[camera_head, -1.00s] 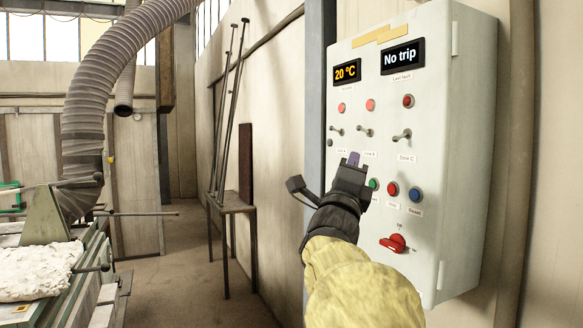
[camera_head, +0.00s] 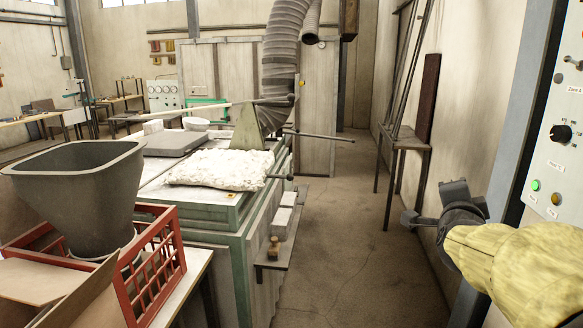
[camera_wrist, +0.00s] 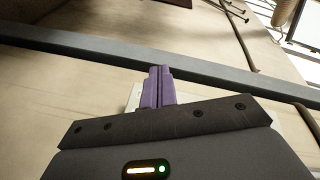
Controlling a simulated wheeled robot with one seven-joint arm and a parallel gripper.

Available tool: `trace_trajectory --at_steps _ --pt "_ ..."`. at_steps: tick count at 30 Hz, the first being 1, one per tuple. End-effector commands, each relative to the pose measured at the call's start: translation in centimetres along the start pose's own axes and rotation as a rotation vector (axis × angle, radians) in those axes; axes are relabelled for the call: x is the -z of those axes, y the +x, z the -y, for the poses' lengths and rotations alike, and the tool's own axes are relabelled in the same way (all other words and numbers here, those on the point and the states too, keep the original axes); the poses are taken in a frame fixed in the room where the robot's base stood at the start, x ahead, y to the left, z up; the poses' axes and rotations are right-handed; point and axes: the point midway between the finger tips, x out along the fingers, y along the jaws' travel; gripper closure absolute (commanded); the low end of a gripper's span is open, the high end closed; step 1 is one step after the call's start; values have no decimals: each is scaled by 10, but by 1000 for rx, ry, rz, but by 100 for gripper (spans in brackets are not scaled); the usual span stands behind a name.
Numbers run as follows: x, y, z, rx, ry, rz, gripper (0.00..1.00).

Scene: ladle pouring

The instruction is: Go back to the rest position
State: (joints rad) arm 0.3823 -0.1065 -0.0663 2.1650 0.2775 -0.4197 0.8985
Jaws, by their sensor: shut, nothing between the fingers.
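My gripper (camera_head: 455,195) is at the right of the head view, beyond my yellow-sleeved arm. It is in the air, left of the control panel (camera_head: 556,160) and apart from it. In the head view its fingers are hard to make out. In the wrist view the two purple fingers (camera_wrist: 158,87) lie side by side, shut and empty, in front of a pale wall and a grey beam.
A green-edged bench with a white lumpy slab (camera_head: 220,168) stands in the middle. A dark grey hopper (camera_head: 75,190) sits in a red crate (camera_head: 178,245) at front left. A small stand (camera_head: 402,142) with rods is by the right wall. The floor (camera_head: 345,235) between is clear.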

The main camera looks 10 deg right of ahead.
Motion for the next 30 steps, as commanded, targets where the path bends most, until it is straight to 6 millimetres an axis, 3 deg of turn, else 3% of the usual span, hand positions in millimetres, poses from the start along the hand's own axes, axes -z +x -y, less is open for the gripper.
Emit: trace_trajectory --at_steps 1,6,11,15,18,22,25,30 --pt "-29 -2 -17 -51 -77 81 100" --pt "-116 -28 -72 -186 -371 362 100" --pt "-184 -74 -129 -274 -668 657 100" --pt "-224 -128 -180 -318 -943 936 100" --pt "-241 -172 -214 -325 -1137 1141 100" --pt "-246 -211 -242 -318 -1308 1332 100" --pt "-245 -222 -250 -313 -1358 1390 100" --pt "-245 -223 -251 -312 -1362 1394 100"
